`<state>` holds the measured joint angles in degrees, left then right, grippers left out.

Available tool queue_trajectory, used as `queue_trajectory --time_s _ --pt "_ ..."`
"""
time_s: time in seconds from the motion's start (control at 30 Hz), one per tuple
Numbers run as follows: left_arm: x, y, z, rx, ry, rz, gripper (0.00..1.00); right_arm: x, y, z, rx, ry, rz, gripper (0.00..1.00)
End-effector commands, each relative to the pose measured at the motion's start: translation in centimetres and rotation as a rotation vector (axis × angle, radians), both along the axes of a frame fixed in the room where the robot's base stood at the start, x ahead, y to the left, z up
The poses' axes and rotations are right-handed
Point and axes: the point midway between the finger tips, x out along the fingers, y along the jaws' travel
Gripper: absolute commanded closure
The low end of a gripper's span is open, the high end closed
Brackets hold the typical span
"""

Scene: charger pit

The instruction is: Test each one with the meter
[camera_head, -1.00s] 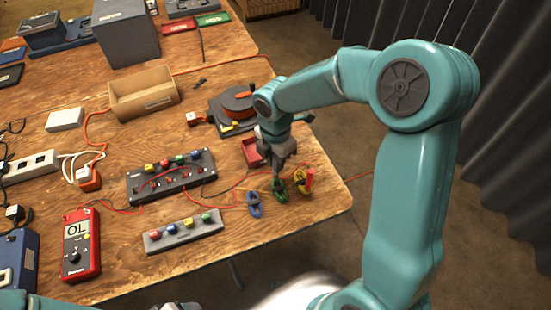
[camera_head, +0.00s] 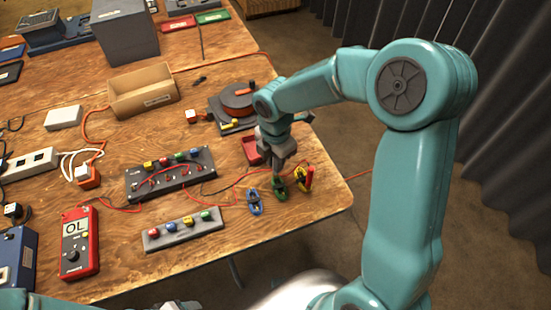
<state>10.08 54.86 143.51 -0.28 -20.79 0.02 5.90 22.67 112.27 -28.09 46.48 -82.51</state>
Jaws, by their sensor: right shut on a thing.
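A blue looped piece (camera_head: 254,202), a green one (camera_head: 280,188) and a yellow one (camera_head: 300,181) lie in a row near the right front edge. A red piece (camera_head: 310,177) stands at the yellow one. My right gripper (camera_head: 277,175) points down and is shut on the green piece; its fingers partly hide it. A dark test board (camera_head: 170,177) with coloured caps and red leads lies left of them.
A grey strip with coloured caps (camera_head: 183,231) lies in front of the board. An open cardboard box (camera_head: 143,97), a reel (camera_head: 236,98) and a red tray (camera_head: 251,148) stand behind. Red wires cross the table. Bare wood lies at the front.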

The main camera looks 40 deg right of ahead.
Motion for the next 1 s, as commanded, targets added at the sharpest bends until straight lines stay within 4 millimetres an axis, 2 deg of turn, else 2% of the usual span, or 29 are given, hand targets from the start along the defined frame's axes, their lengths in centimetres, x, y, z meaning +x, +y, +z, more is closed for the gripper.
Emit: queue_trajectory --time_s 1.0 --pt "0.01 0.00 -0.20 0.000 0.000 0.000 0.36 -0.02 0.00 -0.55 0.000 0.001 0.000 1.00"
